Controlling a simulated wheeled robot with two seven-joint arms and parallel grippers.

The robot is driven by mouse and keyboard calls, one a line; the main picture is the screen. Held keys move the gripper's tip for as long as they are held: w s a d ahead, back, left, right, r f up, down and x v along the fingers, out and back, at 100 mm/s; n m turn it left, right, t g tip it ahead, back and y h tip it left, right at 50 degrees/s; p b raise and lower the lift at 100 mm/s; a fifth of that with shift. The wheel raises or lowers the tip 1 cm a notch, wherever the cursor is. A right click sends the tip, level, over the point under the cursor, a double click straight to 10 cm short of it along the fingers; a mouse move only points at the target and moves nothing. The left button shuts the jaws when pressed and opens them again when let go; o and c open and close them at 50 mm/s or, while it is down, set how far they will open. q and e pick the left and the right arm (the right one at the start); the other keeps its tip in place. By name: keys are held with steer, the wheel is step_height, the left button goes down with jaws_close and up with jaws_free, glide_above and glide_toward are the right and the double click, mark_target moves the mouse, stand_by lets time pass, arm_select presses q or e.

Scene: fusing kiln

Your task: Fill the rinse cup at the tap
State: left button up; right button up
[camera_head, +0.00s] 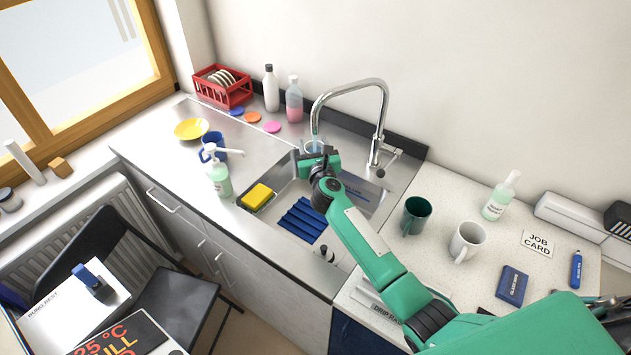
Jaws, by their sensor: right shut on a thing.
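The tap (382,112) is a tall chrome arch at the back of the steel sink (361,217). My right gripper (317,150) is shut on a pale, clear cup (313,144), most likely the rinse cup. The cup is under the tap's spout, over the back left of the sink basin, and the gripper hides part of it. I cannot tell whether water runs or how full the cup is. The tap's lever (394,154) is at the right of its base. My left gripper is not in view.
A blue mug (212,143) and a soap pump bottle (220,175) stand left of the basin. A yellow sponge (258,196) sits at its left edge. A green mug (416,214) and a white mug (467,241) stand on the right counter. A red dish rack (222,93) is at the back left.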

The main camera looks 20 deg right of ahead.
stand_by(0.4)
steer(key=s+a+p, duration=0.3)
steer(key=s, duration=0.8)
steer(key=shift+s+a, duration=0.2)
steer(key=shift+s, duration=0.1)
steer(key=shift+w, duration=0.1)
